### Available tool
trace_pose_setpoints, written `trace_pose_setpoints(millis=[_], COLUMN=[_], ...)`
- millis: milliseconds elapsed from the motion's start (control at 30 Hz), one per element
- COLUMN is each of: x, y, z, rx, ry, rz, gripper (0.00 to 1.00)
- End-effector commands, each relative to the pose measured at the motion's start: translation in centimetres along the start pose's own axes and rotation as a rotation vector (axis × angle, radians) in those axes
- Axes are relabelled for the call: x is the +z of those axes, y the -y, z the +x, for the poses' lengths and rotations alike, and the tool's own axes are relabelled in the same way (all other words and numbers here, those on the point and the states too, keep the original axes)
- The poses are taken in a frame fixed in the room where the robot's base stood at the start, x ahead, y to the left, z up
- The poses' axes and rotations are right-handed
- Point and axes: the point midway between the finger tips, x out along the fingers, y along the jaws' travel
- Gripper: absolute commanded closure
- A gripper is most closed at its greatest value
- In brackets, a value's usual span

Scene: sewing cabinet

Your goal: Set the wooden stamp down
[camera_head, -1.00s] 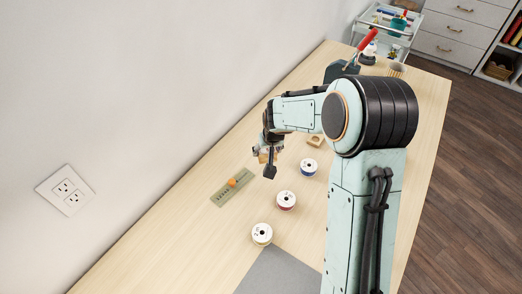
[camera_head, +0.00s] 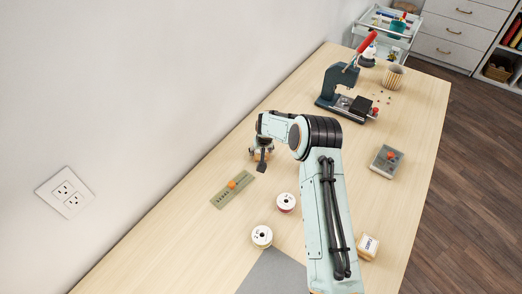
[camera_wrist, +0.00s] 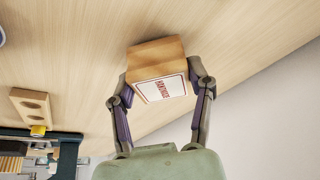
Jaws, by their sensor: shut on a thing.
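The wooden stamp (camera_wrist: 155,55), a pale block with a white label face and red lettering, is between the two fingers of my gripper (camera_wrist: 162,88) in the wrist view. The gripper is shut on it, one finger at each side. In the head view my gripper (camera_head: 261,157) is over the table's wall side, just beyond the green strip; the stamp is mostly hidden there by the fingers. The wood tabletop fills the background behind the stamp. I cannot tell whether the stamp touches it.
A green strip with an orange knob (camera_head: 232,185) lies near the gripper. Two spools, white-red (camera_head: 286,202) and cream (camera_head: 262,236), stand nearby. A holed wooden block (camera_wrist: 33,104) shows in the wrist view.

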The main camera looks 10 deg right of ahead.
Motion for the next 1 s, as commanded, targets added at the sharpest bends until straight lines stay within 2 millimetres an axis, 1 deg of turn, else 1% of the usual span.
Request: trace_pose_setpoints(millis=[200, 233, 267, 300, 333, 600, 700, 767, 867, 1000], x=[0.1, 0.2, 0.1, 0.1, 0.1, 0.1, 0.0, -0.1, -0.1, -0.1], y=[0.0, 0.0, 0.0, 0.0, 0.0, 0.0, 0.0, 0.0, -0.1, 0.0], z=[0.3, 0.3, 0.3, 0.3, 0.3, 0.2, -0.2, -1.0, -3.0, -6.4], rx=[0.0, 0.0, 0.0, 0.0, 0.0, 0.0, 0.0, 0.0, 0.001, 0.001], ry=[0.001, 0.001, 0.001, 0.001, 0.001, 0.001, 0.0, 0.0, -0.001, -0.002], rz=[0.0, 0.0, 0.0, 0.0, 0.0, 0.001, 0.0, 0.0, 0.001, -0.001], gripper=[0.83, 0.44, 0.34, 0.22, 0.2, 0.2, 0.2, 0.2, 0.2, 0.2])
